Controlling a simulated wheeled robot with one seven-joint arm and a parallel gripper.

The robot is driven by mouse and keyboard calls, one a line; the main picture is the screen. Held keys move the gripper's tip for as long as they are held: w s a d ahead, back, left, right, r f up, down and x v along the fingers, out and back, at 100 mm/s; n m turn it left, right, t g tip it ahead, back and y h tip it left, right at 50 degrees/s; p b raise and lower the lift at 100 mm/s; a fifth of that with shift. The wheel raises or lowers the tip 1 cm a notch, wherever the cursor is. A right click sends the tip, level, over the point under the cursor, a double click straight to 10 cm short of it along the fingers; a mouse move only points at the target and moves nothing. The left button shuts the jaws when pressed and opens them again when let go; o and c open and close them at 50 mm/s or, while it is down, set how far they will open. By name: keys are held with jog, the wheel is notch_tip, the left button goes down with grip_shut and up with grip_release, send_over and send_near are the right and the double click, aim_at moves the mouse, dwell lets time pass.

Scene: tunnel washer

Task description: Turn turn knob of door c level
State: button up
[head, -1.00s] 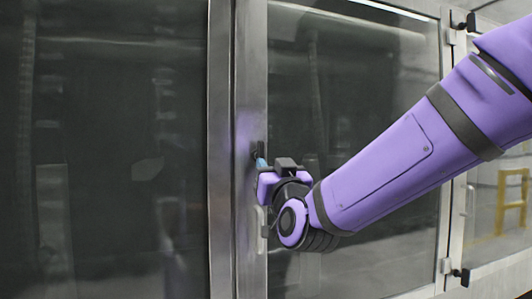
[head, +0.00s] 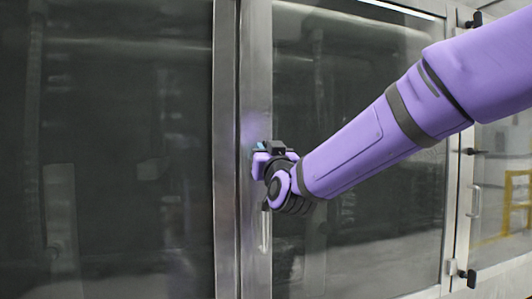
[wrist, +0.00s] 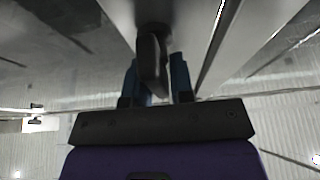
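A dark turn knob (wrist: 152,60) sits on the metal door frame in the wrist view, its long grip pointing roughly down the picture. In the head view my gripper (head: 262,150) is at the left edge of the right-hand glass door (head: 350,90) and hides the knob. That door looks closed. No letter marking it is readable, and the knob's exact angle is hard to tell.
A vertical bar handle (head: 265,230) is on the door frame just below my gripper. Another dark glass panel (head: 110,150) lies to the left. Hinges (head: 466,274) and a further door with a handle (head: 476,200) are at the right.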

grip_shut()
jog(key=shift+m, duration=0.5)
jog(key=m+h, duration=0.1)
jog(key=m, duration=0.1)
jog(key=m+h, duration=0.2)
jog(key=m, duration=0.1)
jog(key=shift+d, duration=0.2)
jog(key=shift+w+d+f+m+g+h, duration=0.15)
jog(key=shift+m+g+h, duration=0.6)
jog(key=shift+m, duration=2)
jog(key=shift+s+d+f+m+g+h, duration=0.15)
jog(key=shift+m+g+h, duration=0.55)
jog(key=shift+m, duration=2)
jog(key=shift+w+d+f+m+g+h, duration=0.25)
jog(key=shift+m+h, duration=0.8)
jog(key=shift+m, duration=1.7)
jog(key=shift+s+a, duration=0.1)
jog(key=shift+a, duration=0.1)
